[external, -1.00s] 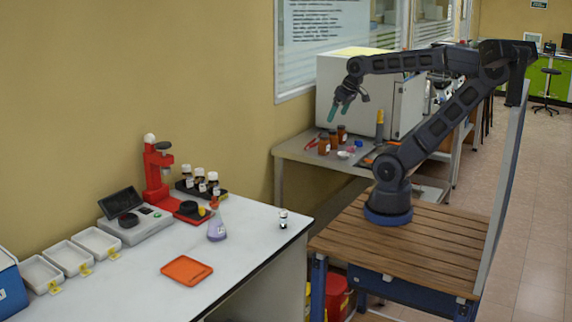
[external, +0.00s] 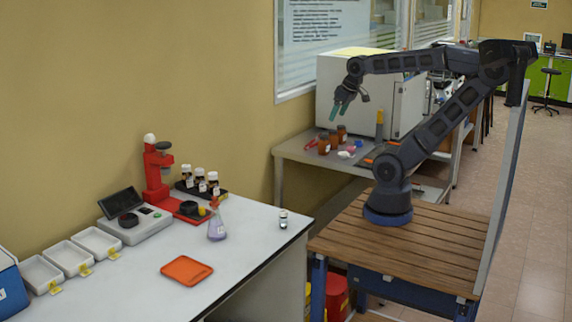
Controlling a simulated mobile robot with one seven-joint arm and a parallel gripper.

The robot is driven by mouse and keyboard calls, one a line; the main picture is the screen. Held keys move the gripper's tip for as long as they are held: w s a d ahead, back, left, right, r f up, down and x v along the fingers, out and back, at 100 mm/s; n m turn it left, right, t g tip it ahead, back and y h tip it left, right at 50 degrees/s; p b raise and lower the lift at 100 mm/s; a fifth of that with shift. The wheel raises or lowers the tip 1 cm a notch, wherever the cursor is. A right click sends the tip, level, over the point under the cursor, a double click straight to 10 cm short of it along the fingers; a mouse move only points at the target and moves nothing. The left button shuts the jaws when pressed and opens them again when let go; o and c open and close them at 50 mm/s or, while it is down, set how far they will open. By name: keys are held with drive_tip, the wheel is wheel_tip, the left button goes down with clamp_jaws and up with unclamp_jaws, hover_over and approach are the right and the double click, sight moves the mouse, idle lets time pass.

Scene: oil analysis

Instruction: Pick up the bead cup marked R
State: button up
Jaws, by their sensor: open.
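My gripper (external: 341,109), with teal fingers, is open and empty in the air above the far bench (external: 292,152). On that bench below it are brown bottles (external: 324,145), a small white item (external: 344,155) and small blue and pink items (external: 354,147). A small vial or cup with a pale label (external: 283,219) stands upright near the right edge of the white table. No letter R is readable at this size, so I cannot tell which item is the bead cup.
The white table (external: 240,262) holds an orange tray (external: 187,270), a flask with purple liquid (external: 217,229), a red press (external: 156,175), a dark rack of bottles (external: 222,192) and white trays (external: 97,241). A white cabinet (external: 350,90) stands behind my gripper.

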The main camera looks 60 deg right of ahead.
drive_tip(key=w+d+m+h, duration=0.2)
drive_tip(key=w+d+m, duration=0.4)
drive_tip(key=w+d, duration=1.5)
drive_tip(key=m+g+h, duration=0.2)
drive_tip(key=m+g, duration=0.1)
drive_tip(key=m, duration=0.5)
hover_over(359, 141)
drive_tip(key=a, duration=0.2)
wheel_tip(359, 141, down, 28)
drive_tip(key=r, duration=0.1)
drive_tip(key=shift+s+d+x, duration=0.1)
drive_tip(key=shift+d+x, duration=0.05)
drive_tip(key=shift+x, duration=1.7)
drive_tip(key=shift+s+d+x, duration=0.1)
drive_tip(key=shift+x, duration=1.7)
drive_tip(key=shift+s+d+x, duration=0.1)
drive_tip(key=shift+d+x, duration=0.05)
drive_tip(key=shift+x, duration=1.7)
drive_tip(key=shift+r, duration=0.15)
drive_tip(key=shift+c, duration=0.4)
